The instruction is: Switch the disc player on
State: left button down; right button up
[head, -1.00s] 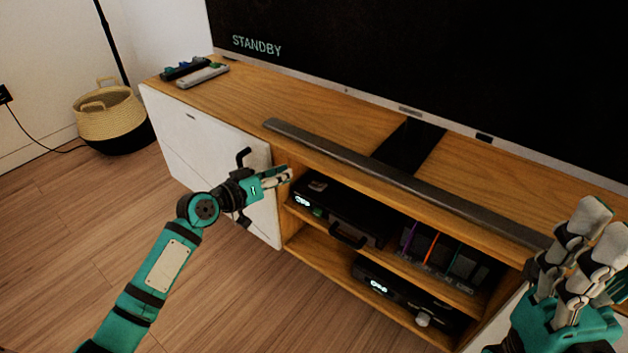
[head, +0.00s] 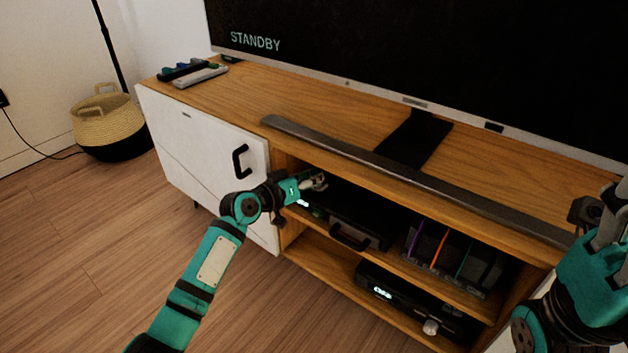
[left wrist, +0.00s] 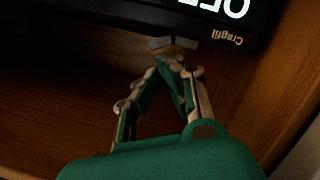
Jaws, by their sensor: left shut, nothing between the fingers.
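The black disc player, as I take it, (head: 345,208) sits on the upper shelf of the cabinet, with a lit display at its left front. In the left wrist view its front (left wrist: 110,16) shows upside down, with part of a lit "OFF" and a small grey bar-shaped button (left wrist: 172,43). My left gripper (head: 318,181) is shut and empty at the shelf opening. In the left wrist view its fingertips (left wrist: 178,64) are close below the button; I cannot tell whether they touch. My right gripper (head: 610,225) is partly cut off at the right edge.
A black box with a lit display and knob (head: 400,298) sits on the lower shelf. Disc cases (head: 455,258) stand right of the player. The wooden cabinet top (head: 310,110) overhangs the shelf and carries a soundbar (head: 400,173). A white door (head: 205,160) is at left.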

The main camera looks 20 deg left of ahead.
pick_arm(q)
jog(key=shift+s+d+f, duration=0.1)
jog(key=shift+d, duration=0.05)
jog(key=shift+m+p, duration=0.3)
